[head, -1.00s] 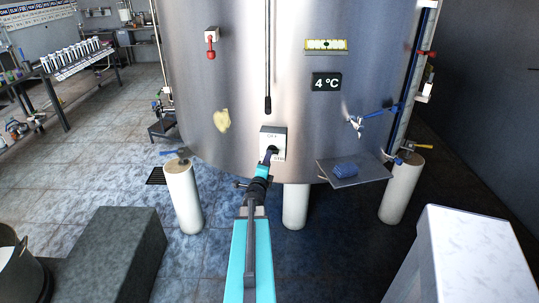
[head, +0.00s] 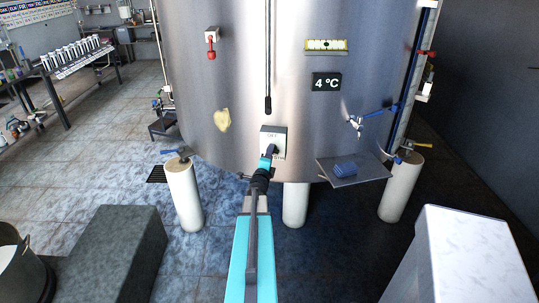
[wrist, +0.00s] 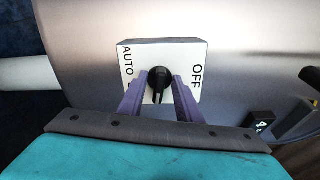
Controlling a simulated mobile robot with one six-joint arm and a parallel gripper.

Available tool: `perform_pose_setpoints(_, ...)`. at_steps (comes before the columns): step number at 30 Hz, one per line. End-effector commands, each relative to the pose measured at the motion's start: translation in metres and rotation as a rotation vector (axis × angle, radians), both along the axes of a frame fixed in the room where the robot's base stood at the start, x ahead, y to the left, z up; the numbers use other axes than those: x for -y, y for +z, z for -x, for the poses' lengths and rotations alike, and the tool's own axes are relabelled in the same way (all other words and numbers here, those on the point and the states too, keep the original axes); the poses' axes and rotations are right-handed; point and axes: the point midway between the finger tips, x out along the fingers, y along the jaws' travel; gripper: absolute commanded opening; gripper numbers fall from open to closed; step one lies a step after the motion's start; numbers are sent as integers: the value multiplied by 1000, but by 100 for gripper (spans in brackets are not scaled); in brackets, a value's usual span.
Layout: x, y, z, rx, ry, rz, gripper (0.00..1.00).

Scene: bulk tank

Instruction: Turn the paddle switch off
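The paddle switch is a white box (head: 273,136) on the front of the steel tank, below the black hanging rod. In the wrist view the box (wrist: 185,55) shows AUTO at left and OFF at right, with a black paddle knob (wrist: 159,79) between them. The knob's narrow end points toward the bottom of that view, between the two words. My gripper (wrist: 159,84) has its two purple fingers on either side of the knob, with small gaps that look clear. In the head view my gripper (head: 270,153) is at the lower part of the box and partly hides the knob.
A grey shelf (head: 365,178) with a blue folded cloth (head: 345,170) juts from the tank at right. A red-handled lever (head: 211,46) is at upper left. Dark and white blocks stand at either side in front.

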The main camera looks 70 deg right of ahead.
Motion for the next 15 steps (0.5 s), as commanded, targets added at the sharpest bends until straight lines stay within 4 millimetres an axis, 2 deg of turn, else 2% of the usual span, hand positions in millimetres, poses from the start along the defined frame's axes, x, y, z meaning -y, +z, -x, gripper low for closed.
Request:
perform_pose_setpoints(2,0,0,0,0,0,0,28)
perform_pose_setpoints(7,0,0,0,0,0,0,0)
perform_pose_setpoints(15,0,0,0,-8,0,1,0)
